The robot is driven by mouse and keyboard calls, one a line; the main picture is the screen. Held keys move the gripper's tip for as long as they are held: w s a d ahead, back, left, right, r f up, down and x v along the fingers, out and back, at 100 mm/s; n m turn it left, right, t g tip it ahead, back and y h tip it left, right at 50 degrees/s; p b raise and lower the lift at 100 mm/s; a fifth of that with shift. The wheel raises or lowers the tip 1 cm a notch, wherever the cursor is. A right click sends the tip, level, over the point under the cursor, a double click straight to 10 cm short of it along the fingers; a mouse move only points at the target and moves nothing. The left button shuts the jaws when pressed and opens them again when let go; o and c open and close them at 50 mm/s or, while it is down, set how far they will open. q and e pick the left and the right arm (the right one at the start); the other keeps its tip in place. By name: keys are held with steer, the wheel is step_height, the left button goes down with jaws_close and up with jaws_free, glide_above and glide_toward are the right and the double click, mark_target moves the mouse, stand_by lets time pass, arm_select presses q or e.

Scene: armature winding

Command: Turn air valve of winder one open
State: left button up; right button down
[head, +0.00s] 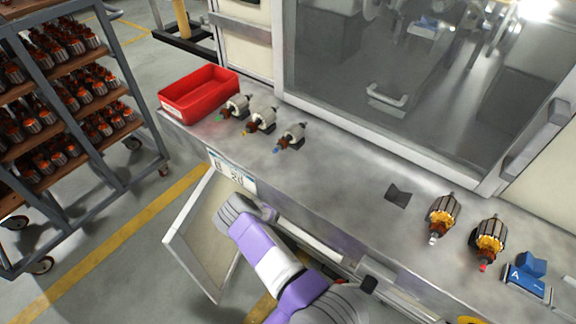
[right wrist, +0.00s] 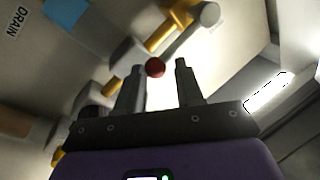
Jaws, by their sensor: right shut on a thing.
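In the right wrist view, my right gripper (right wrist: 157,72) has its two grey fingers on either side of a handle with a round red knob (right wrist: 155,67). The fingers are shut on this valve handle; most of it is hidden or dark. Yellow and grey fittings (right wrist: 160,36) run behind it, with a grey ball end (right wrist: 210,14) to the upper right. A DRAIN label (right wrist: 14,20) is at the upper left. In the head view, a purple and grey arm of mine (head: 262,250) reaches beside the bench's front; no gripper shows there. My left gripper is not in view.
An open cabinet door (head: 190,232) hangs below the bench (head: 330,165). On the bench are a red bin (head: 200,106), several armatures (head: 262,119) and a blue fixture (head: 528,279). A loaded rack (head: 117,120) stands left. A glazed guard (head: 400,125) stands behind.

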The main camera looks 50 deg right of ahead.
steer(key=shift+w+r, duration=0.1)
steer(key=shift+w, duration=0.2)
steer(key=c, duration=1)
jaws_free()
steer(key=o, duration=0.4)
steer(key=shift+w+d+f, duration=0.1)
steer(key=shift+d+f, duration=0.1)
steer(key=shift+f, duration=0.05)
steer(key=shift+a, duration=0.1)
steer(key=shift+p+v, duration=0.9)
steer(key=shift+v, duration=2.9)
steer(key=shift+r, duration=0.1)
